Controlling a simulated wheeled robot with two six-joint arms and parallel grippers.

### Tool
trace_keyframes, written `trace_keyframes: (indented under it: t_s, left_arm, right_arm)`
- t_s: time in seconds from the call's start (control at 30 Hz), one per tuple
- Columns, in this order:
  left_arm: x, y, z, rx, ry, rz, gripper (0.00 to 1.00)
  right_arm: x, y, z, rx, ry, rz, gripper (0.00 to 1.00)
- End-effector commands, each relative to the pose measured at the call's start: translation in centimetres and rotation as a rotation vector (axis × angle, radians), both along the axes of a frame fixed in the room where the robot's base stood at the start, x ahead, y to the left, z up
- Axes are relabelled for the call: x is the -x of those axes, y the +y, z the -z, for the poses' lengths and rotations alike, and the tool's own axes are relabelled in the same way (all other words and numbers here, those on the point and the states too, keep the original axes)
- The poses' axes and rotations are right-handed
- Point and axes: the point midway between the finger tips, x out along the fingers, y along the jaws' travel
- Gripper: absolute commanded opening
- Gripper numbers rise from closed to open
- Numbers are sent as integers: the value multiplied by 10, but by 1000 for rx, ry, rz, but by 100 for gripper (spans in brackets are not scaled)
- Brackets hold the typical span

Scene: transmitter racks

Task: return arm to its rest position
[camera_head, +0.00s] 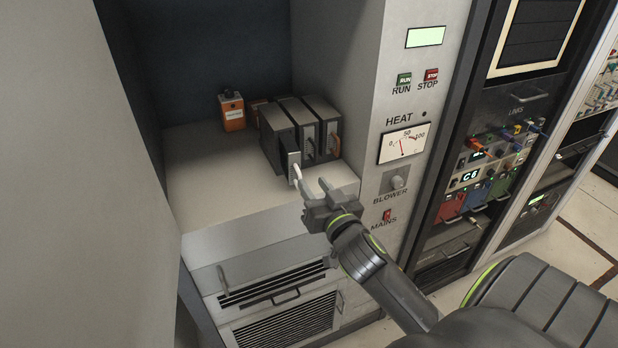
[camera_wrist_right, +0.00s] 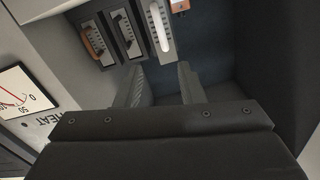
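My right gripper (camera_head: 315,190) is in front of the cabinet's open bay, at the front edge of its shelf. Its two fingers are apart with nothing between them, and they also show open in the right wrist view (camera_wrist_right: 158,88). Several dark modules (camera_head: 300,128) stand side by side on the shelf just beyond it. The one on the left has a white handle (camera_head: 296,175) close to my fingertips, and this handle also shows in the right wrist view (camera_wrist_right: 157,27). A gap shows between fingers and handle in the wrist view. My left gripper is in neither view.
An orange box (camera_head: 232,111) stands at the back of the shelf (camera_head: 205,190). A grey panel (camera_head: 90,200) fills the left side. A rack with cables (camera_head: 490,170) stands farther right.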

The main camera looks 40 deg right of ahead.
Motion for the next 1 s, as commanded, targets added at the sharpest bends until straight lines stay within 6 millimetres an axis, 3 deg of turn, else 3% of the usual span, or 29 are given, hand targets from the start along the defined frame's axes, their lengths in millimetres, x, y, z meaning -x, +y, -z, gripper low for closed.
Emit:
trace_keyframes:
  t_s: [0.37, 0.47, 0.57, 0.77, 0.87, 1.0]
  left_arm:
    - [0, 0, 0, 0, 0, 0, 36]
    - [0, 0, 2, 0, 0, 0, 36]
    - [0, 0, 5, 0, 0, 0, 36]
    - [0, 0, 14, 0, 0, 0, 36]
    - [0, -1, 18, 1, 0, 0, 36]
    - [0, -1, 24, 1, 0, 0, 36]
  right_arm:
    - [11, 3, 0, 0, 1, 0, 35]
    - [8, 0, 14, 5, 27, 3, 35]
    - [3, -6, 53, 17, 106, 11, 35]
    - [6, -22, 190, 54, 372, 16, 35]
    - [22, -27, 261, 67, 509, 8, 35]
    - [60, -28, 357, 76, 697, -14, 35]
